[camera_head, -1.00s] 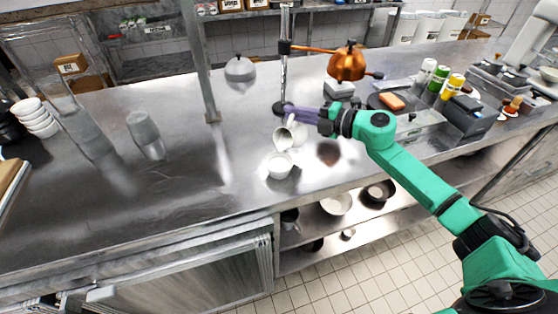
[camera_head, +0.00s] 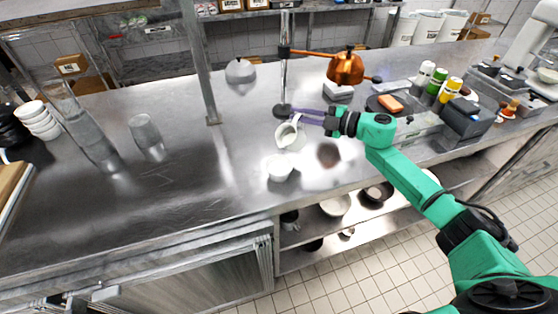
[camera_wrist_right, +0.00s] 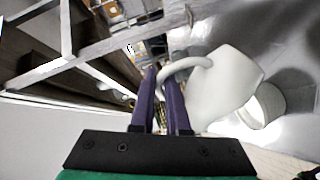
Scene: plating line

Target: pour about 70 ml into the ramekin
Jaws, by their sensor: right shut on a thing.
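A white ramekin (camera_head: 280,167) stands on the steel counter in the middle of the head view. It also shows at the right in the right wrist view (camera_wrist_right: 265,104). My right gripper (camera_head: 302,115) is shut on the handle of a white jug (camera_head: 290,136), its purple fingers pinching the handle in the wrist view (camera_wrist_right: 166,84). The jug is held just above and behind the ramekin, slightly tilted, apart from it. No stream of liquid shows. The ramekin's fill level cannot be made out. My left gripper is not in view.
Bottles (camera_head: 440,80) and a dark box (camera_head: 468,116) stand to the right. A clear container (camera_head: 146,133) stands left. The front left counter is clear.

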